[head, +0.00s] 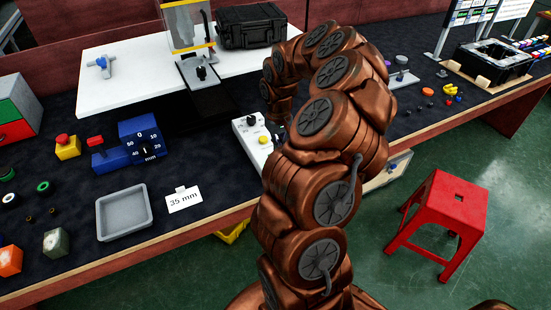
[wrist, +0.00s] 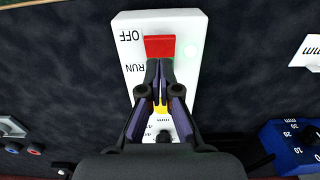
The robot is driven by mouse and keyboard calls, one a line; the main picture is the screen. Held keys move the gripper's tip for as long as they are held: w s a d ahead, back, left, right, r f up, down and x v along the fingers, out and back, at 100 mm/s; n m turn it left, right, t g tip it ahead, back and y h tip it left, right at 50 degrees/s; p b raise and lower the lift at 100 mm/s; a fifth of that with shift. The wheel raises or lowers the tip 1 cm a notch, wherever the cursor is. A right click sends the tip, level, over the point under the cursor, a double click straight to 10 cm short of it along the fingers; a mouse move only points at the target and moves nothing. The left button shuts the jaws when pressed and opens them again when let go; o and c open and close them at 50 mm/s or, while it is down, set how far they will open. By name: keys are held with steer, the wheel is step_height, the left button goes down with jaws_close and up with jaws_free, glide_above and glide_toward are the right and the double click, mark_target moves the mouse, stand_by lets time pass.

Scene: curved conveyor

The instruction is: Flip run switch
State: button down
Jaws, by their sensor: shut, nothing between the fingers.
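The run switch is a red rocker (wrist: 159,47) on a white control box (wrist: 193,28), seen in the wrist view. The box has the words OFF and RUN printed beside the rocker, upside down in this view. My gripper (wrist: 159,64) is shut and empty, with its fingertips at the edge of the red rocker on the RUN side. I cannot tell if they touch it. A yellow part (wrist: 161,109) shows between the fingers. In the head view the white box (head: 243,128) is partly hidden behind my arm, and the rocker cannot be seen.
A blue gauge block (head: 141,137) with a mm dial stands left of the box. A grey tray (head: 125,213) and a 35 mm card (head: 184,199) lie nearer the front edge. A white conveyor surface (head: 130,75) lies behind. A red stool (head: 447,208) stands on the floor at right.

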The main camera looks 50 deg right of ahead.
steer(key=shift+f+b, duration=1.45)
steer(key=shift+f, duration=0.5)
stand_by(1.4)
steer(key=shift+r, duration=0.15)
steer(key=shift+r+p, duration=0.45)
steer(key=shift+r, duration=2.95)
